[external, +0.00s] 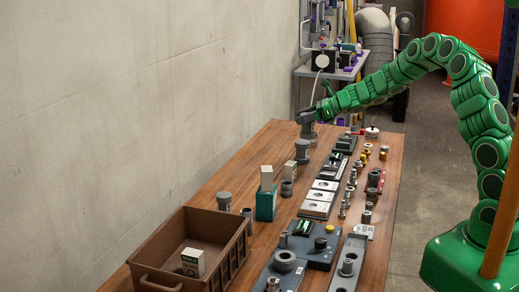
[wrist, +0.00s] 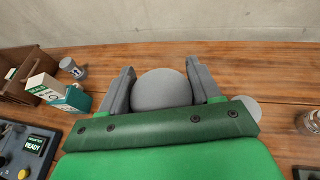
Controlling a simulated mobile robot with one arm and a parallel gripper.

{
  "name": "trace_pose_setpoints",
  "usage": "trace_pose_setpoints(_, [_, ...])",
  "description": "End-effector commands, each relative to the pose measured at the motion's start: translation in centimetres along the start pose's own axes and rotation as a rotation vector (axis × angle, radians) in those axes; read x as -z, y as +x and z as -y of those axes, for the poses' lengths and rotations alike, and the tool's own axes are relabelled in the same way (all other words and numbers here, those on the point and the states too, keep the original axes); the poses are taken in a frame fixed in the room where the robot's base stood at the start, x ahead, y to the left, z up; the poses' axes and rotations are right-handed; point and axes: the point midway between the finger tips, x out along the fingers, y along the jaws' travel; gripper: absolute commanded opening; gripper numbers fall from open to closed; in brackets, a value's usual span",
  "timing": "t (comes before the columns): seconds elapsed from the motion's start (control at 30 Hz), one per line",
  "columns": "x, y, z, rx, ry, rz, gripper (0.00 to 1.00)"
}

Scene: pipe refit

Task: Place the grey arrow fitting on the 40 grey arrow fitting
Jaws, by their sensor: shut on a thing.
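My gripper (external: 308,117) is above the far part of the wooden bench, its jaws on a grey part. In the wrist view, a large round grey fitting (wrist: 163,90) sits between the two fingers of my gripper (wrist: 160,88). No arrow shows on it. A pale grey disc (wrist: 248,104) shows just right of the gripper, partly hidden by the gripper body. In the external view, a grey fitting (external: 302,151) stands upright on the bench, nearer the camera than my gripper.
A brown crate (external: 238,243) stands at the bench's near left. A teal box (external: 266,205) with a pale box on it stands beyond. Plates and several small metal fittings (external: 346,205) fill the middle and right. The wall (external: 120,120) runs along the bench's left side.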

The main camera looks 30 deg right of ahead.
Motion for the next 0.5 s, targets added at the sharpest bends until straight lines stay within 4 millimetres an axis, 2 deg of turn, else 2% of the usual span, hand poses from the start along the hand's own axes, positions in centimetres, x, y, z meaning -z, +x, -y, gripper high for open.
trace_pose_setpoints(0.03, [-0.7, -1.5, 0.9, 0.015, 0.004, 0.004, 0.29])
trace_pose_setpoints(0.1, [-1.2, -3.3, 1.7, 0.029, 0.011, 0.004, 0.29])
trace_pose_setpoints(0.3, [-2.5, -7.4, 3.4, 0.064, 0.025, 0.003, 0.29])
trace_pose_setpoints(0.4, [-2.7, -8.4, 3.9, 0.073, 0.031, 0.001, 0.29])
trace_pose_setpoints(0.5, [-2.7, -8.7, 4.3, 0.077, 0.032, -0.001, 0.29])
